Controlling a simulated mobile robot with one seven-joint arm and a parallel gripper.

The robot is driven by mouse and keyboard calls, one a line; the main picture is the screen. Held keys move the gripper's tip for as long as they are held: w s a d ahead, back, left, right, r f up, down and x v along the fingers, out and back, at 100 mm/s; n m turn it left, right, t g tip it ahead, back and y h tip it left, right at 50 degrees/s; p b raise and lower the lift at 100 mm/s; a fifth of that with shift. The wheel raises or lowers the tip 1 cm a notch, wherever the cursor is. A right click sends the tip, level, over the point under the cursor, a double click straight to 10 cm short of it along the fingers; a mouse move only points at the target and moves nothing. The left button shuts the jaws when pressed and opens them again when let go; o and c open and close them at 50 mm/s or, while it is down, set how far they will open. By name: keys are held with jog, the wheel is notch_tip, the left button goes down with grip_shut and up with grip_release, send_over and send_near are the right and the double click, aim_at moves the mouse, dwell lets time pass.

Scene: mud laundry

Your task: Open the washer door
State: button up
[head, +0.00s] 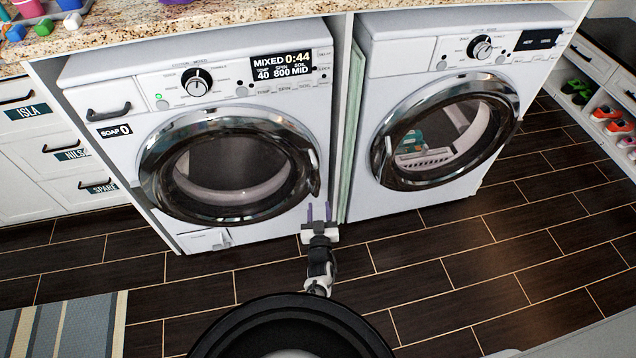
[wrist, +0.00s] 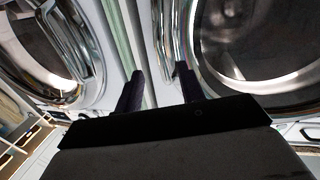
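The washer (head: 130,75) is the white front-loader on the left, with a lit display and a soap drawer. Its round chrome-rimmed washer door (head: 228,165) looks shut. My gripper (head: 319,208) is in front of the machines, below and slightly right of the handle. In the wrist view its two dark fingers (wrist: 161,80) are spread with nothing between them. It looks clear of the handle.
A second front-loader (head: 395,60) stands on the right, its round door (head: 445,135) looking shut. A narrow pale green panel (head: 347,130) stands between the machines. White drawers (head: 55,160) are at left, a shoe shelf (head: 610,125) at right. The dark tiled floor (head: 450,270) in front is clear.

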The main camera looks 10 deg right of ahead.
aim_at(318, 184)
jog(key=w+b, duration=0.3)
jog(key=w+d+b, duration=0.1)
jog(key=shift+w+d+f, duration=0.1)
jog(key=shift+w+f, duration=0.1)
jog(key=shift+f, duration=0.1)
jog(key=w+b, duration=0.1)
jog(key=b, duration=0.1)
jog(key=shift+w+b, duration=0.3)
jog(key=shift+b, duration=0.05)
jog(key=shift+w+d+b, duration=0.2)
jog(key=shift+w+b, duration=0.45)
jog(key=shift+b, duration=0.4)
jog(key=shift+w+b, duration=0.7)
jog(key=shift+b, duration=0.4)
jog(key=shift+w+d+r, duration=0.1)
jog(key=shift+w+r, duration=0.05)
jog(key=shift+w+d+r+b, duration=0.1)
jog(key=shift+w+d+b, duration=0.1)
jog(key=shift+w+b, duration=0.75)
jog(key=shift+w, duration=0.15)
jog(key=shift+c, duration=0.5)
grip_shut()
